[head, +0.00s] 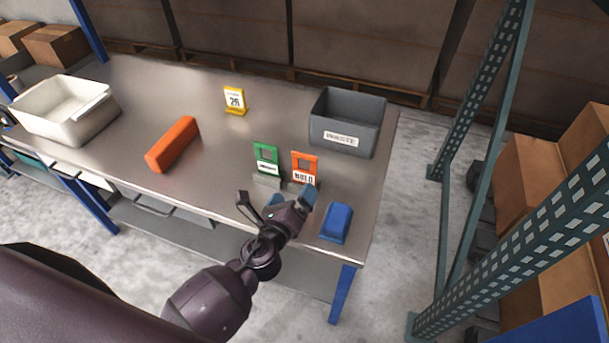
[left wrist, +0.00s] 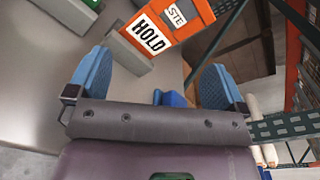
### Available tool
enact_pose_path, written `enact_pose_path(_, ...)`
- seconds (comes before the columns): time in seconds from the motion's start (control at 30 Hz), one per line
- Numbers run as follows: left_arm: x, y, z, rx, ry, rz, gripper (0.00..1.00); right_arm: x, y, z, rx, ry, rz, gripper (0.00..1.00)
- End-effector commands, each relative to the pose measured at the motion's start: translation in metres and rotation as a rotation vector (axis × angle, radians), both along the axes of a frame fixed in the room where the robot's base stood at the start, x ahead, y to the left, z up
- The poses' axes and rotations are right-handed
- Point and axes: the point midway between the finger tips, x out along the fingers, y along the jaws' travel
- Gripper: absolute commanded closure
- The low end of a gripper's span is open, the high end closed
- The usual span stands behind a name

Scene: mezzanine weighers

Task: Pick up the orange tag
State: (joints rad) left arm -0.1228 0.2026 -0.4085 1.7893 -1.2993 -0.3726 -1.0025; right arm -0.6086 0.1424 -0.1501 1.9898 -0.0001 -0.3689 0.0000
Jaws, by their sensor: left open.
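The orange tag (head: 304,166) stands upright near the right front part of the metal table, with a white label at its bottom. In the left wrist view the orange tag (left wrist: 182,14) reads "HOLD" and stands beyond my fingers, by a grey block (left wrist: 128,52). My left gripper (head: 291,198) is open and empty, just in front of the tag and apart from it. In the left wrist view its blue fingers (left wrist: 157,76) are spread wide, with the tag ahead between their lines. The tag's lower edge is partly hidden by my gripper in the head view. My right gripper is not in view.
A green tag (head: 266,157) stands just left of the orange one. A blue block (head: 337,222) lies right of my gripper. A grey waste bin (head: 342,140), a yellow sign (head: 234,100), an orange bar (head: 173,145) and a white bin (head: 93,126) share the table (head: 205,185).

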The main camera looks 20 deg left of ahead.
Motion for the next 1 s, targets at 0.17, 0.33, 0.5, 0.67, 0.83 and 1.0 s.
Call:
enact_pose_path(0.17, -0.002, -0.002, 0.002, 0.476, -0.067, -0.021, 0.02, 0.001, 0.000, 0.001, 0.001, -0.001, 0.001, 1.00)
enact_pose_path(0.33, -0.002, -0.002, 0.004, 0.663, -0.086, -0.024, 0.02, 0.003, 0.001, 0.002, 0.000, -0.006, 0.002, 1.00)
enact_pose_path(0.5, 0.009, -0.002, 0.005, 0.705, -0.088, -0.024, 0.02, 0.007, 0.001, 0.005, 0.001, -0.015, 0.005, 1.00)
enact_pose_path(0.67, 0.033, -0.003, 0.005, 0.703, -0.088, -0.025, 0.02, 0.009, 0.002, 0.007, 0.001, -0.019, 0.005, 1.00)
enact_pose_path(0.83, 0.050, -0.003, 0.004, 0.703, -0.085, -0.024, 0.02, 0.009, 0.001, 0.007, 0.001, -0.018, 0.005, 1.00)
enact_pose_path(1.0, 0.059, -0.003, 0.004, 0.701, -0.086, -0.025, 0.02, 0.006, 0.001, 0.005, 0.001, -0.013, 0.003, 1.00)
